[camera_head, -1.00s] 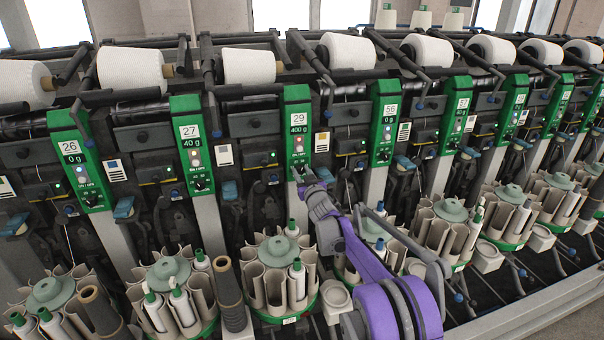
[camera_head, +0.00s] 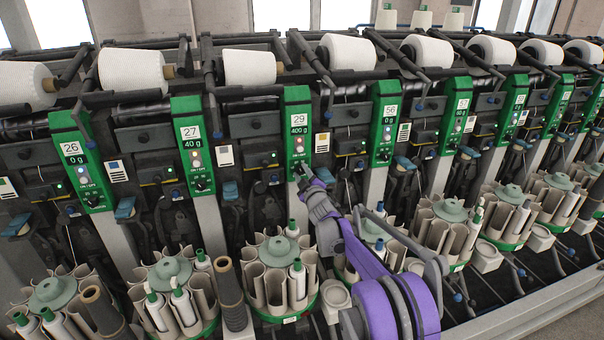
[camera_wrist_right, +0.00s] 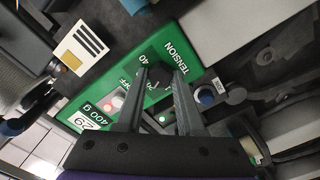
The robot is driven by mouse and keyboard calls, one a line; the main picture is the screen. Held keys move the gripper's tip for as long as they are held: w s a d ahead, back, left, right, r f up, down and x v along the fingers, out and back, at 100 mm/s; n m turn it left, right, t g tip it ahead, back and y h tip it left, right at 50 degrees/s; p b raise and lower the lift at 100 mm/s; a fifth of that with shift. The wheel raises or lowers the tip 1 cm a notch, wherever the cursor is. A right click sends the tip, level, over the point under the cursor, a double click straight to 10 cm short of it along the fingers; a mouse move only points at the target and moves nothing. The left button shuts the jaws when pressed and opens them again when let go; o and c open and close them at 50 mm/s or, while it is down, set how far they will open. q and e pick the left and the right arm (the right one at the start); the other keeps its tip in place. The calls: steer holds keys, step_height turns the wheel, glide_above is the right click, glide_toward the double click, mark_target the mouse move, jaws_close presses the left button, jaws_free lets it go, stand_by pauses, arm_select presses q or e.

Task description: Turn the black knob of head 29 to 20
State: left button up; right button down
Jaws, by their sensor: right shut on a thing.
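The green panel of head 29 (camera_head: 297,118) stands near the middle of the head view, with a display reading 400 g. My right gripper (camera_head: 301,172) is at the lower end of this panel. In the right wrist view its two fingers (camera_wrist_right: 162,72) are shut on the black knob (camera_wrist_right: 160,78), beside the word TENSION and a printed 40. The fingers hide most of the knob, so its exact setting cannot be read. A red light and a blue button show near the fingers. My left gripper is not in view.
Green panels of head 27 (camera_head: 191,145) and head 56 (camera_head: 385,122) stand on either side. Round magazines with tubes (camera_head: 281,275) lie below, and white yarn cones (camera_head: 348,51) sit above. Dark levers and brackets crowd the gaps between heads.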

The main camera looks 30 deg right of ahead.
steer(key=shift+n, duration=0.3)
steer(key=c, duration=0.5)
jaws_free()
steer(key=b+v, duration=0.1)
steer(key=v, duration=0.9)
steer(key=shift+s+a, duration=0.2)
steer(key=shift+s, duration=0.15)
steer(key=s+a+f+m+g+y+p, duration=0.1)
steer(key=s+a+f+m+g, duration=0.1)
steer(key=s+a, duration=0.6)
steer(key=s+a+f+m+g+y+p, duration=0.1)
steer(key=s+a+f+g, duration=0.4)
steer(key=s, duration=1.2)
steer(key=s+a+f+m+g+y+p, duration=0.2)
steer(key=s+a+f+m+g+p, duration=0.1)
steer(key=s+a, duration=0.8)
steer(key=shift+s+a+f+m+g, duration=0.15)
steer(key=shift+s+f+m+g, duration=0.05)
steer(key=shift+s+m+g, duration=0.8)
